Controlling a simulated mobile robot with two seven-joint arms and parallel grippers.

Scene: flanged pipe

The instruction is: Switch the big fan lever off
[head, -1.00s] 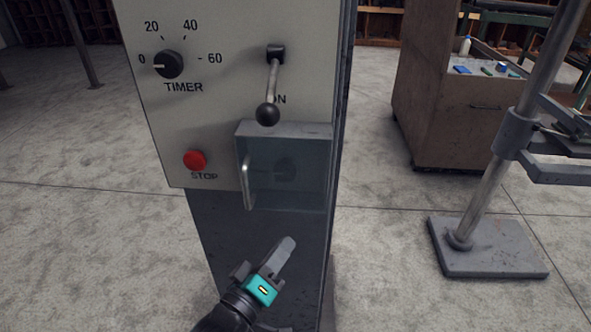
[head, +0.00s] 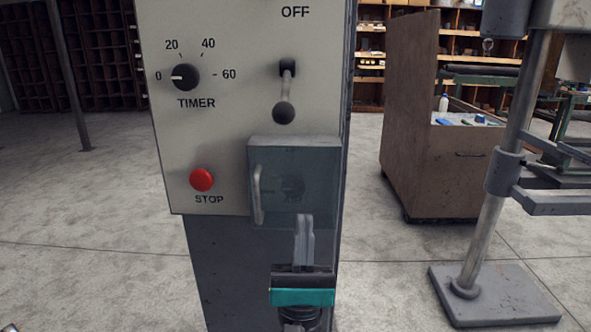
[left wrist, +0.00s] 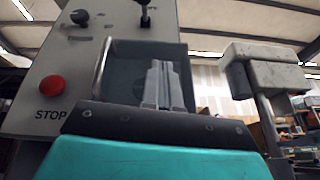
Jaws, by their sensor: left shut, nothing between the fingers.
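The fan lever (head: 285,100) is on the panel's right side, its black ball knob hanging down below the OFF label. In the left wrist view the lever (left wrist: 145,17) shows at the top edge. My left gripper (head: 304,222) is shut and empty, pointing up in front of the lower part of the clear cover box, below the lever and apart from it. In the left wrist view its fingers (left wrist: 163,85) are together in front of the box. The ON label is not visible now. My right gripper is not in view.
The clear cover box (head: 293,150) with a handle juts out just below the lever. A red STOP button (head: 201,180) and a timer dial (head: 186,77) are to the left. A brown cabinet (head: 435,130) and a metal stand (head: 480,240) stand at right.

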